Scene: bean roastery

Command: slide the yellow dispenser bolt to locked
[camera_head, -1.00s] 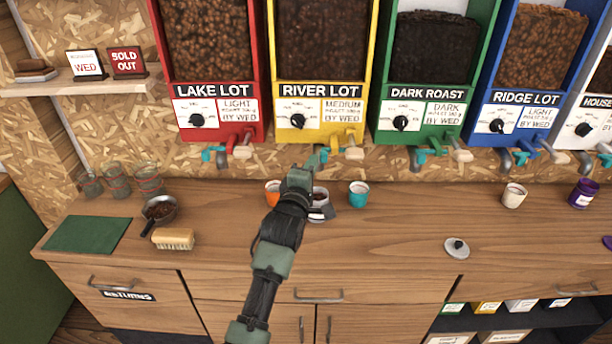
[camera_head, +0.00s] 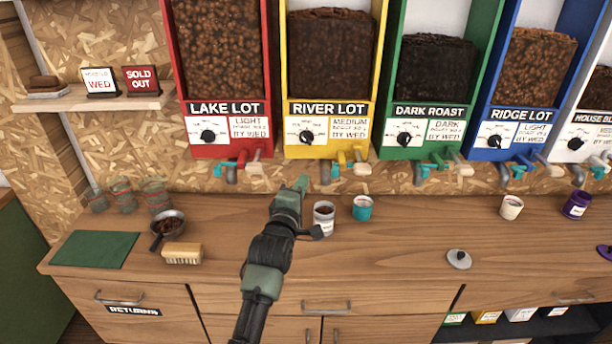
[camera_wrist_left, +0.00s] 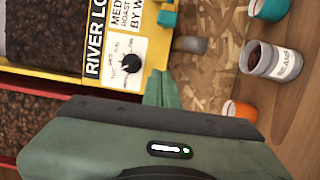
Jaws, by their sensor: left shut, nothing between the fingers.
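The yellow dispenser (camera_head: 329,150), labelled RIVER LOT, hangs on the back wall between a red and a green one. Its underside has a grey spout (camera_head: 325,174), a small teal part (camera_head: 335,171), yellow bracketry and a cream end piece (camera_head: 361,169). Which of these is the bolt, and its setting, I cannot tell. My left gripper (camera_head: 301,185) is shut and empty, below and left of the spout, apart from it. In the left wrist view the shut fingers (camera_wrist_left: 161,90) point toward the wall, with the yellow dispenser (camera_wrist_left: 120,88) and spout (camera_wrist_left: 190,45) beyond. My right gripper is not in view.
A labelled jar (camera_head: 324,217) and a teal cup (camera_head: 362,208) stand on the counter right of my gripper. An orange cup (camera_wrist_left: 240,110) shows in the left wrist view. A scoop (camera_head: 168,226) and brush (camera_head: 183,254) lie left.

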